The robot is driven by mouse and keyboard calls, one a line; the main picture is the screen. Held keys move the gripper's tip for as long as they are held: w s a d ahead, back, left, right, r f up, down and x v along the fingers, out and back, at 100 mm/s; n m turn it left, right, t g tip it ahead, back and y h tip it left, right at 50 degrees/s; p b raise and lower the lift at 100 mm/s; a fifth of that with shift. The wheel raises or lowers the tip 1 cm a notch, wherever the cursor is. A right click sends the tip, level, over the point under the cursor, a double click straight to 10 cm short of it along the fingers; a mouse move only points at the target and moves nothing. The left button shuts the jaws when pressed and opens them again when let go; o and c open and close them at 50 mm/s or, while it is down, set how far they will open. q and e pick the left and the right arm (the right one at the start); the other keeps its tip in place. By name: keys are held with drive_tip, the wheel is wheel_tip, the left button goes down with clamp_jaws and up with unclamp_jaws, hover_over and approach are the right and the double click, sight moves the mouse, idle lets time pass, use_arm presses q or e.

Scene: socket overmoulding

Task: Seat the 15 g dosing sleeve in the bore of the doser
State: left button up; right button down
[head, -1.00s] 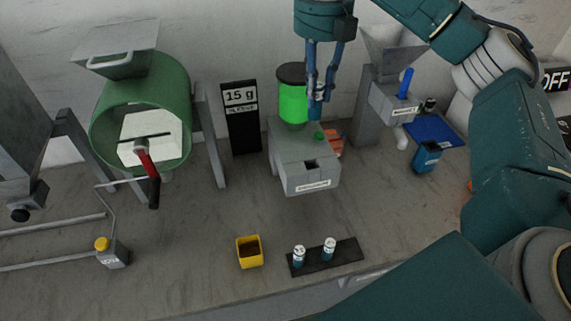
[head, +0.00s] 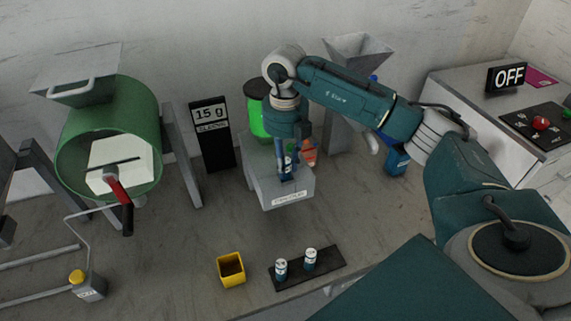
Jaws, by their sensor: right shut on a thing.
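The doser (head: 270,187) is a grey box with a green container (head: 254,118) at its back and a white label on its front. My right gripper (head: 287,168) is over the doser's top, pointing down and shut on a small blue and white dosing sleeve (head: 288,163). The fingers partly hide the sleeve. The bore is hidden behind gripper and sleeve, so I cannot tell whether the sleeve is above it or partly in it. A sign (head: 210,113) behind reads 15 g. My left gripper is not in view.
A black rack (head: 328,262) at the front holds two more sleeves (head: 281,268). A yellow cup (head: 231,270) stands left of it. A green drum (head: 140,110) is at left, a grey hopper (head: 357,46) behind my right arm. Bench between doser and rack is clear.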

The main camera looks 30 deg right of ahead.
drive_tip(key=shift+f, duration=0.7)
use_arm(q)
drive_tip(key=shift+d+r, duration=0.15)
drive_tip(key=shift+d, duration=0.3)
use_arm(e)
drive_tip(key=shift+f, duration=0.25)
drive_tip(key=c, duration=1.5)
unclamp_jaws()
drive_tip(key=shift+r, duration=0.1)
